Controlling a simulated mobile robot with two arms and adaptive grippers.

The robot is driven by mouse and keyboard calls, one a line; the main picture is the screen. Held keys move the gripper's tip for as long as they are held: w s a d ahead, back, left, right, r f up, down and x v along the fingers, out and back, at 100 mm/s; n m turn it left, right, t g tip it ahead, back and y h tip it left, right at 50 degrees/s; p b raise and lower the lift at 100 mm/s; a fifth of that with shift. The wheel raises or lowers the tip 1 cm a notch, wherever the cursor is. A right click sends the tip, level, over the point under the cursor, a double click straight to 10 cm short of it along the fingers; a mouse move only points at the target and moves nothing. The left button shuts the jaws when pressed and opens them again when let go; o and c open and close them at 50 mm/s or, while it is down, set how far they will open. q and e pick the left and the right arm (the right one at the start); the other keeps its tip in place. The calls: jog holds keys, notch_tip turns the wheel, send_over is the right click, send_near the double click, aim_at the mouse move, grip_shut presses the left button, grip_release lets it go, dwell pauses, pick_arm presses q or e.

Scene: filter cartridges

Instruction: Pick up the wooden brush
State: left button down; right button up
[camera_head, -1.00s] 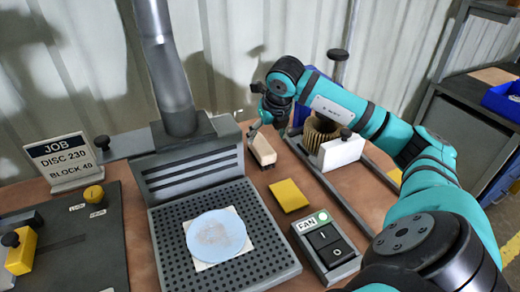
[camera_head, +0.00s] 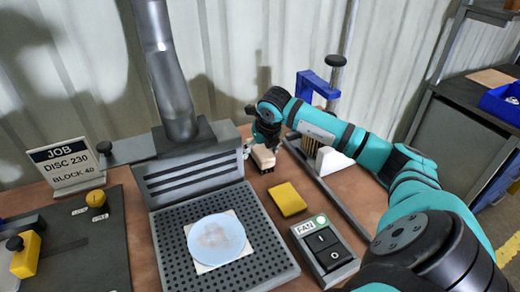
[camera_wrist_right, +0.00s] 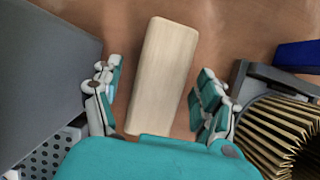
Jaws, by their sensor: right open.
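The wooden brush (camera_head: 263,157) is a pale wooden block lying on the brown bench, to the right of the grey perforated downdraft unit. In the right wrist view the brush (camera_wrist_right: 163,75) fills the middle, its wooden face towards the camera. My right gripper (camera_head: 262,148) is over the brush, partly hiding it in the head view. In the right wrist view its open fingers (camera_wrist_right: 158,100) stand on either side of the brush's near part, with a gap on both sides. My left gripper is not in view.
The pleated filter cartridge (camera_wrist_right: 278,135) stands close to the right of my right gripper, by a blue part (camera_head: 318,85). The grey unit's wall (camera_wrist_right: 45,75) is close on the left. A yellow pad (camera_head: 287,199) and a FAN switch box (camera_head: 323,247) lie nearer on the bench.

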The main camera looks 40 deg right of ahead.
jog(key=shift+f+b, duration=0.25)
jog(key=shift+b, duration=0.05)
dwell(0.5)
jog(key=c, duration=1.3)
jog(key=shift+c, duration=0.3)
jog(key=shift+r, duration=0.1)
